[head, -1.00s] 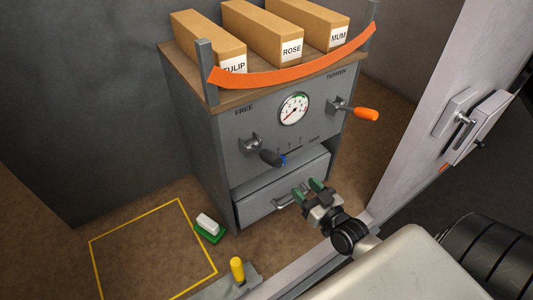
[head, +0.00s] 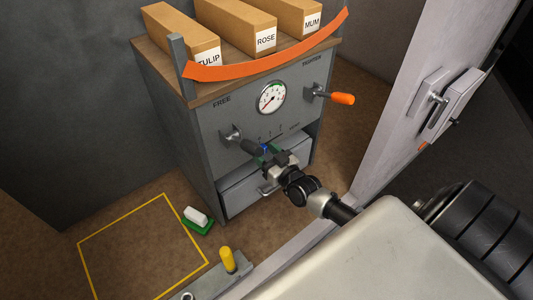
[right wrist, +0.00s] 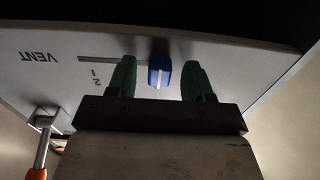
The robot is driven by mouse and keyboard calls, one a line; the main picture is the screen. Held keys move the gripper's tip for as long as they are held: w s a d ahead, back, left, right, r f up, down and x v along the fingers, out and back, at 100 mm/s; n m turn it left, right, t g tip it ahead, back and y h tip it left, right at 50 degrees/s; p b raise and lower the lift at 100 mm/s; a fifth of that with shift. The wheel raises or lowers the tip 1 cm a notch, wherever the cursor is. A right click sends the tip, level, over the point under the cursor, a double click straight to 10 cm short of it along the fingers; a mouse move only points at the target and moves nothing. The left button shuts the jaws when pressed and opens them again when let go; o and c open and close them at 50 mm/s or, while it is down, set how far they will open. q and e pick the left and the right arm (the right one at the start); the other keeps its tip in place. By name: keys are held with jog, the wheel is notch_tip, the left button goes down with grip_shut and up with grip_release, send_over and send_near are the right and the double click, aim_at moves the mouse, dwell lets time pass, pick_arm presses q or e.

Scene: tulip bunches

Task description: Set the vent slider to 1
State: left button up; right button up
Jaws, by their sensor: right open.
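The blue vent slider knob (right wrist: 159,71) sits on the grey cabinet front (right wrist: 225,55), at the right end of the visible slot in the right wrist view. The VENT label (right wrist: 40,57) and the numerals 1 and 2 (right wrist: 96,78) appear upside down to its left. Other marks may be hidden by a finger. My right gripper (right wrist: 160,80) is open, with its green fingers on either side of the knob and gaps showing. In the head view, the right gripper (head: 270,156) covers much of the slider area. My left gripper is not in view.
A dark-handled lever (head: 250,145) sticks out close to my right gripper. An orange-handled lever (head: 341,98) and a round gauge (head: 272,97) are higher on the front. A drawer (head: 238,190) lies below. Flower boxes stand on top behind an orange strap (head: 265,67).

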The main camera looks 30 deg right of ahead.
jog(key=shift+c, duration=0.5)
grip_shut()
jog(key=d+b, duration=0.1)
jog(key=d, duration=0.3)
jog(key=shift+w+d+b, duration=0.1)
jog(key=shift+d+b, duration=0.1)
jog(key=shift+b, duration=0.1)
jog(key=shift+o, duration=0.5)
grip_release()
jog(key=shift+a, duration=0.25)
jog(key=shift+d, duration=0.1)
jog(key=s+b, duration=0.1)
jog(key=s, duration=0.9)
jog(key=shift+s+d, duration=0.4)
